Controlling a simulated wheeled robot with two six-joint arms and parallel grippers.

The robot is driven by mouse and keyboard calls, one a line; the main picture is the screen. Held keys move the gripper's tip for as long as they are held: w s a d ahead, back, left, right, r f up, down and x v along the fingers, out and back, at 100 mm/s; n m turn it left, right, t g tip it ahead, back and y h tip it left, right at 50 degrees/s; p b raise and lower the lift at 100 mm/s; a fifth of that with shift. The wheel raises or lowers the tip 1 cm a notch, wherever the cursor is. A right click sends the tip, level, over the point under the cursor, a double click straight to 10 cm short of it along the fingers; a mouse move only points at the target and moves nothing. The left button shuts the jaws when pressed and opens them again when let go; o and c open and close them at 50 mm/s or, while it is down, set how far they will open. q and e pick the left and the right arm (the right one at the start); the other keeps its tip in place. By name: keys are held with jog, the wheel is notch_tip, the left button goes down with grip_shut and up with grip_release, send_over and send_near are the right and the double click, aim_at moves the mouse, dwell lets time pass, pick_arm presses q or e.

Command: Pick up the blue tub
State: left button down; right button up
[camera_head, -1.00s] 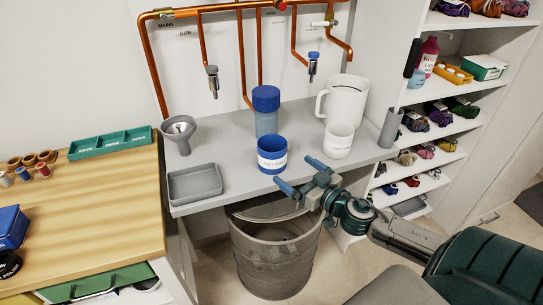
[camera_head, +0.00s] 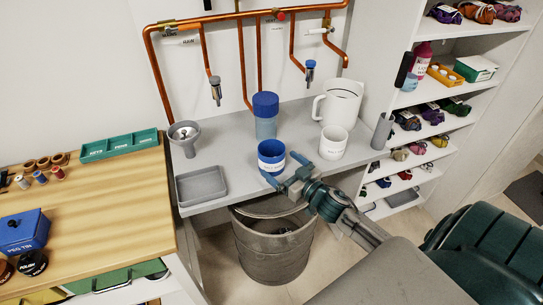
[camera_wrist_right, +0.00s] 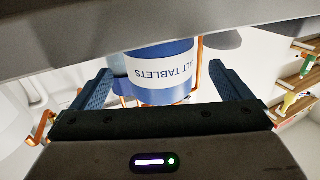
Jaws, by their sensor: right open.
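The blue tub (camera_head: 271,149) stands upright on the grey bench, with a white label round its side. It also shows in the right wrist view (camera_wrist_right: 160,88), where the label reads "...ALT TABLETS" upside down. My right gripper (camera_head: 281,168) is open and empty at the tub's front side, low beside it. In the right wrist view its two blue fingers stand on either side of the tub, with gaps between. I cannot tell how far the fingers reach along its sides. My left gripper is not in view.
A white tub (camera_head: 333,142) and a white jug (camera_head: 341,103) stand right of the tub. A blue-lidded container (camera_head: 265,117) is close behind it. A grey tray (camera_head: 201,185) and a funnel (camera_head: 185,133) are left. A bin (camera_head: 272,250) stands below the bench's front edge (camera_head: 225,206).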

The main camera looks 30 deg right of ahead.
aim_at(263, 151)
jog(key=shift+w+r+p, duration=0.15)
jog(key=shift+w+p, duration=0.05)
jog(key=shift+p, duration=0.2)
jog(key=w+p, duration=0.2)
jog(key=w, duration=0.1)
jog(key=w+p, duration=0.1)
jog(key=p, duration=0.1)
jog(key=shift+w+a, duration=0.2)
jog(key=shift+a, duration=0.15)
jog(key=shift+w+f, duration=0.2)
jog(key=shift+f, duration=0.1)
jog(key=shift+c, duration=0.5)
jog(key=c, duration=1)
